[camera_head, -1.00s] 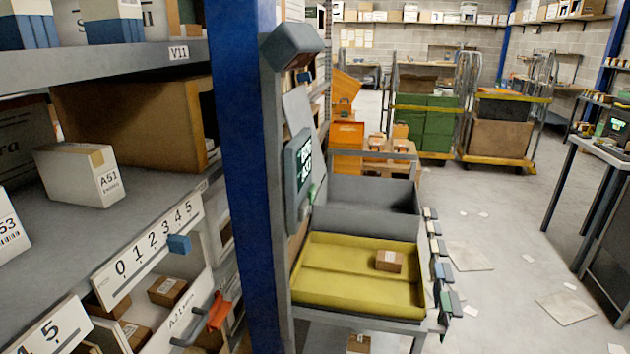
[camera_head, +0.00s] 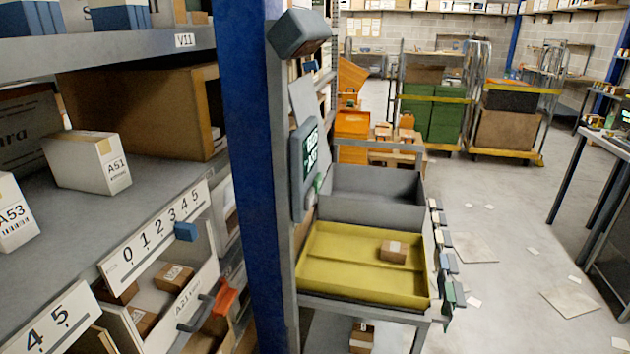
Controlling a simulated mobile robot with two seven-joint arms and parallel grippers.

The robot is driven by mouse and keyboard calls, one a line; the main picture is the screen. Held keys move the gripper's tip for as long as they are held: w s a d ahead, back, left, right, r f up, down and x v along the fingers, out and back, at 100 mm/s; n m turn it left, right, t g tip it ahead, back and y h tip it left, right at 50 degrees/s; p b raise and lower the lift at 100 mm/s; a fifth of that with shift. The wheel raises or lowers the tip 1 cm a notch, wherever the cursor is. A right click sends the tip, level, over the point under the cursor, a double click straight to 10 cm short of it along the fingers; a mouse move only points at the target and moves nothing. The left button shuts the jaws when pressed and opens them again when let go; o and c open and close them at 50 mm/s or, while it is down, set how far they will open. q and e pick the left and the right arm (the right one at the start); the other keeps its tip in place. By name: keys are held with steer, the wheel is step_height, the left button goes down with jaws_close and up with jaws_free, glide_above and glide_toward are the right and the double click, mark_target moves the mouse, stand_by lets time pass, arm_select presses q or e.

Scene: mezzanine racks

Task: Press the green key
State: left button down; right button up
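A grey terminal with a dark screen and light green text (camera_head: 309,150) is mounted on the post beside the blue rack upright, seen at a steep angle. A small green key (camera_head: 318,182) shows at its lower right edge; its face is mostly turned away from me. A grey hooded device (camera_head: 300,33) sits above it on the same post. Neither of my grippers is in view.
A yellow tray (camera_head: 350,283) holding a small brown box (camera_head: 393,251) stands below the terminal, with a grey bin (camera_head: 372,205) behind it. The blue upright (camera_head: 253,180) stands close in front. The rack shelf (camera_head: 150,185) fills the left. Open floor (camera_head: 500,240) lies to the right.

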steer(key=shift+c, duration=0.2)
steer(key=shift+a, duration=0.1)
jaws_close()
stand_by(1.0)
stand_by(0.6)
